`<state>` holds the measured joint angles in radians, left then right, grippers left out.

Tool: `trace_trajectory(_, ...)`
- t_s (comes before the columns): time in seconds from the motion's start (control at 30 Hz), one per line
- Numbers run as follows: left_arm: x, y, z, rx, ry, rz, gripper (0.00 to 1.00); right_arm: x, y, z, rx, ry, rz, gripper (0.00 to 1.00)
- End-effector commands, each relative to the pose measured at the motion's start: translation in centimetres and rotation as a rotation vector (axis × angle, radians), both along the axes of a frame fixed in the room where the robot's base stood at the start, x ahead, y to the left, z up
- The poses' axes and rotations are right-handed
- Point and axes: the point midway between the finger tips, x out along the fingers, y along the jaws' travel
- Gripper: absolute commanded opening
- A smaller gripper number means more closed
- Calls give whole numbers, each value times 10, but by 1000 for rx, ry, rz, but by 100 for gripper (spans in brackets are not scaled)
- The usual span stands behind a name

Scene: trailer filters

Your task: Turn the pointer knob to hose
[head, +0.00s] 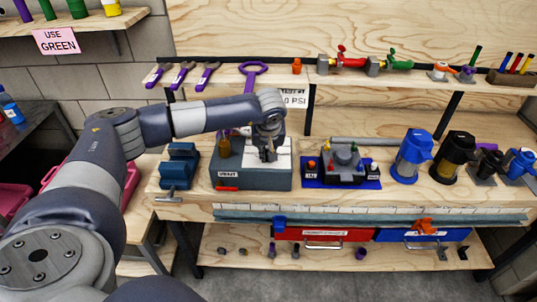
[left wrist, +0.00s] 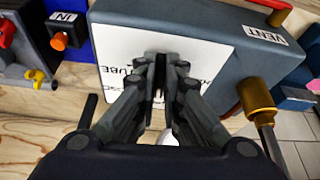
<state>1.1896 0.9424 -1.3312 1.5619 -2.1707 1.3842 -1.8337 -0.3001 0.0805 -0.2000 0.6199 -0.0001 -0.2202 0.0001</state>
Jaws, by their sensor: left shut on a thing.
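A grey box (head: 250,181) with a VENT label stands on the workbench, with a white plate (left wrist: 215,50) on its top face. My left gripper (head: 267,153) reaches down onto this plate. In the left wrist view, its fingers (left wrist: 163,80) are shut on a dark pointer knob (left wrist: 160,66) at the plate's middle. The fingers cover most of the knob, so I cannot tell where its pointer aims. The plate's lettering is partly covered; a word ending in "UBE" shows to the left. My right gripper is not in view.
A brass fitting (left wrist: 257,97) sticks out of the box beside the VENT label. A blue-based fixture (head: 343,171) stands to the right, with blue (head: 412,155) and black (head: 453,157) canisters beyond it. A blue block (head: 179,167) stands to the left. A tool shelf (head: 210,75) runs behind.

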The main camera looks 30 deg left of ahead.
Motion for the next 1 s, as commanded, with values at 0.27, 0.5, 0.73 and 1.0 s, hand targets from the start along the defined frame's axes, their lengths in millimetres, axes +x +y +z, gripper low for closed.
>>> trace_trajectory(0.27, -2, 6, -1, -1, -3, -259, 0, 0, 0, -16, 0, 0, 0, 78)
trace_trajectory(0.5, -3, 10, -1, 0, -4, -475, 0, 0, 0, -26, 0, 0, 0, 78)
trace_trajectory(0.73, -3, 12, 0, 0, -4, -643, 0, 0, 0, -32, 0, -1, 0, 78)
trace_trajectory(1.0, -3, 14, 1, -1, -4, -763, 0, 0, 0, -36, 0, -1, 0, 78)
